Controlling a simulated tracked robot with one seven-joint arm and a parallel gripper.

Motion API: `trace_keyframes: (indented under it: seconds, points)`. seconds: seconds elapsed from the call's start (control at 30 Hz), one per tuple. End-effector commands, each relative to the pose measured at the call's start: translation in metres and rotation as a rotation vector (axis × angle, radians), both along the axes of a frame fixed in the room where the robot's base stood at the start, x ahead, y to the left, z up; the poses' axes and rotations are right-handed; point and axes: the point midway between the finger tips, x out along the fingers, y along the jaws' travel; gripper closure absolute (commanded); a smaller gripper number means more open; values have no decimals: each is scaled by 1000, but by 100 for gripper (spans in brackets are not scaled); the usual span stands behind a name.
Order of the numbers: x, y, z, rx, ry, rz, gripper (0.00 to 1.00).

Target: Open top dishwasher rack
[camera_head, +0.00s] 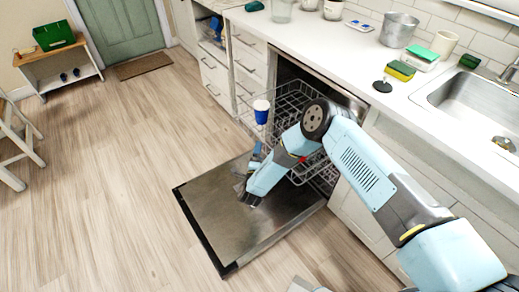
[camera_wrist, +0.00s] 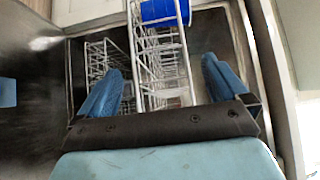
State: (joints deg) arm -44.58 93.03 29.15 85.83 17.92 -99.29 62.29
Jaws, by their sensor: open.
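The dishwasher's door (camera_head: 225,225) is folded down flat near the floor. The wire top rack (camera_head: 285,108) sticks out of the opening in the head view, above the door. A blue cup (camera_head: 261,111) with a pale top is at its front left corner. My gripper (camera_head: 247,178) is low over the door, in front of the rack. In the wrist view my gripper (camera_wrist: 161,67) is open, with blue fingers spread wide. Wire rack bars (camera_wrist: 160,60) show between the fingers. The blue cup (camera_wrist: 165,12) is at the top edge. Whether a finger touches the rack is unclear.
A lower rack (camera_head: 318,170) is partly hidden behind my arm. White drawers (camera_head: 246,68) stand left of the dishwasher. The counter (camera_head: 330,50) above carries a metal pot (camera_head: 398,29), sponges and a sink (camera_head: 480,100). The wooden floor (camera_head: 110,160) at left is clear.

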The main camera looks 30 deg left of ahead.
Motion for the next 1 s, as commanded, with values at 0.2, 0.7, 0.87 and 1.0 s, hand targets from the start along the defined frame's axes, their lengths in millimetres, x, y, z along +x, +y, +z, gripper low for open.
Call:
trace_keyframes:
  seconds: [0.2,0.7,0.87,1.0]
  points:
    - [-42,-16,-1,0,2,2,0]
    - [-83,-33,1,4,-2,0,0]
    - [-83,-33,1,4,-2,0,0]
    - [-82,-33,1,4,-2,0,0]
